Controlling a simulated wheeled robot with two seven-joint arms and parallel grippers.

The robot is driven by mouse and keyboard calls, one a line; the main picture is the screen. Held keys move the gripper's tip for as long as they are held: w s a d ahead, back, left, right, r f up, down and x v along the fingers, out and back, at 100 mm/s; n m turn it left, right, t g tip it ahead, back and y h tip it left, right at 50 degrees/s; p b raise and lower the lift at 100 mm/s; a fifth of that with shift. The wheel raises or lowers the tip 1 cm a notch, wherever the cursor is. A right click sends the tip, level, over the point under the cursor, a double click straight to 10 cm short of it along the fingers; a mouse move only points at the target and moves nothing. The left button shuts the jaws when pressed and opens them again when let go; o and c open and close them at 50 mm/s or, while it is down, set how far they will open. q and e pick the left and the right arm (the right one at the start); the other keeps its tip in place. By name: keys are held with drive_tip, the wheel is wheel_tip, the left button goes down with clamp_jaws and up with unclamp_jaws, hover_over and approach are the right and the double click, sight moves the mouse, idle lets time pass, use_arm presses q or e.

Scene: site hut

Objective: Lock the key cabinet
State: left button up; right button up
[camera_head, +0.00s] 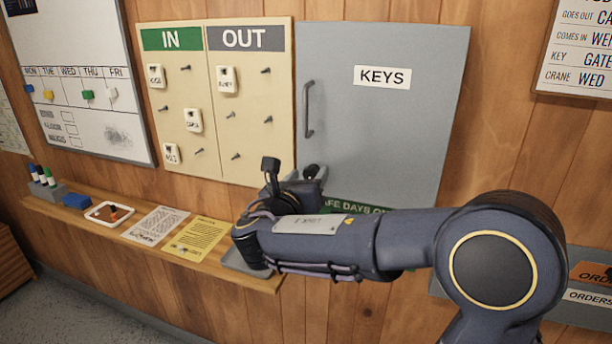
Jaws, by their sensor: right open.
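The key cabinet (400,140) is a grey door panel on the wood wall with a white KEYS label (382,76). A vertical bar handle (308,108) is at its left side. The door looks shut, but I cannot tell whether it is fully flush. My right gripper (292,168) is open with its fingers pointing up, in front of the cabinet's lower left corner and below the handle. I cannot tell whether it touches anything. My right arm hides part of the cabinet's lower edge; no lock or key in a lock shows. My left gripper is not in view.
Left of the cabinet hangs an IN/OUT board (219,136) with tags on pegs. The shelf (60,211) below holds pens in a block (45,190), a blue block (77,201), a white tray (93,216) with a small orange-and-black item, and two sheets, one yellow (198,238).

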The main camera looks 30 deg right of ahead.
drive_tip(key=shift+d, duration=0.1)
drive_tip(key=c, duration=1)
drive_tip(key=shift+f+m+b, duration=0.2)
drive_tip(key=shift+m+b, duration=0.8)
drive_tip(key=shift+b, duration=0.05)
drive_tip(key=m+b, duration=1.1)
drive_tip(key=shift+s+d+f+m, duration=0.1)
drive_tip(key=shift+d+f+m, duration=0.05)
drive_tip(key=shift+m, duration=0.15)
drive_tip(key=m+b, duration=0.2)
drive_tip(key=b, duration=0.1)
drive_tip(key=shift+m, duration=0.4)
drive_tip(key=shift+m+b, duration=0.45)
drive_tip(key=shift+m, duration=0.25)
